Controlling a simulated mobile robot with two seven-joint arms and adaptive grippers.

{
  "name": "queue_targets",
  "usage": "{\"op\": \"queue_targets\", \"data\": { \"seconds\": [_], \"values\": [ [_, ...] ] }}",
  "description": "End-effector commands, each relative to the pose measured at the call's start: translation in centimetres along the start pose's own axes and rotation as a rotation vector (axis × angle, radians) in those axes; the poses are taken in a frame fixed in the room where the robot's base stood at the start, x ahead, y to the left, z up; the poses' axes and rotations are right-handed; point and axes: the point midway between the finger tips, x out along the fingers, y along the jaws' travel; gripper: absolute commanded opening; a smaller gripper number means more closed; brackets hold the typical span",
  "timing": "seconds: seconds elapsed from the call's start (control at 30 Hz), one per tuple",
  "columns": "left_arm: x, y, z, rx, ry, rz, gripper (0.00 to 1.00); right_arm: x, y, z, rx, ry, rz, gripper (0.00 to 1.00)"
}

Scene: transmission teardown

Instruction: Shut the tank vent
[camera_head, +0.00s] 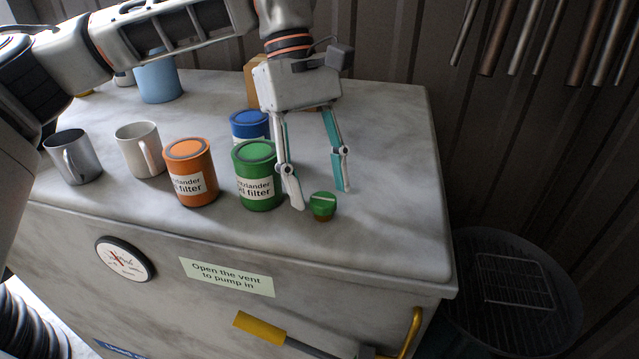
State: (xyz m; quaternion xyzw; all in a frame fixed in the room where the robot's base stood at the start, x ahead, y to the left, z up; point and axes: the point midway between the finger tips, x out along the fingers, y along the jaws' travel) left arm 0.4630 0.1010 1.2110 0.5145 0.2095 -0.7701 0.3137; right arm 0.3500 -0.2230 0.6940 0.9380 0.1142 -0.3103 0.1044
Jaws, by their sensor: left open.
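The tank (390,240) is a large pale, marbled box with a flat top. A small green cap with a light stripe across it, which looks like the vent (322,205), sits near the front edge of the top on a brown base. My left gripper (320,197) comes down from above with its two fingers spread. The fingertips are above and just behind the vent, one on each side, and nothing is between them. I cannot tell whether a fingertip touches it. My right gripper is not in view.
Green (259,180), orange (190,172) and blue (249,124) cans stand left of the vent, the green one close to the gripper. A white mug (140,150) and a metal mug (73,157) stand further left. The top's right side is clear.

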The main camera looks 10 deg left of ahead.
Motion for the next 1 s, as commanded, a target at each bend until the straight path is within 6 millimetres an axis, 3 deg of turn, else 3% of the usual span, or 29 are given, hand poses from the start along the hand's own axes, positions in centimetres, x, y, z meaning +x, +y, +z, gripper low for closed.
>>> {"op": "queue_targets", "data": {
  "seconds": [0.5, 0.7, 1.0],
  "values": [
    [-9.6, 0.1, 0.1, -0.001, 0.002, 0.003, 0.44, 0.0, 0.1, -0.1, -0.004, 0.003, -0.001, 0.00],
    [-11.0, 0.0, 0.0, -0.001, 0.001, 0.002, 0.44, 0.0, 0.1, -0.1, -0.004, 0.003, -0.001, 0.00],
    [-11.1, 0.0, 0.0, 0.000, 0.000, 0.001, 0.44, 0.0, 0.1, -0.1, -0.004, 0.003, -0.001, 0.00]
  ]
}}
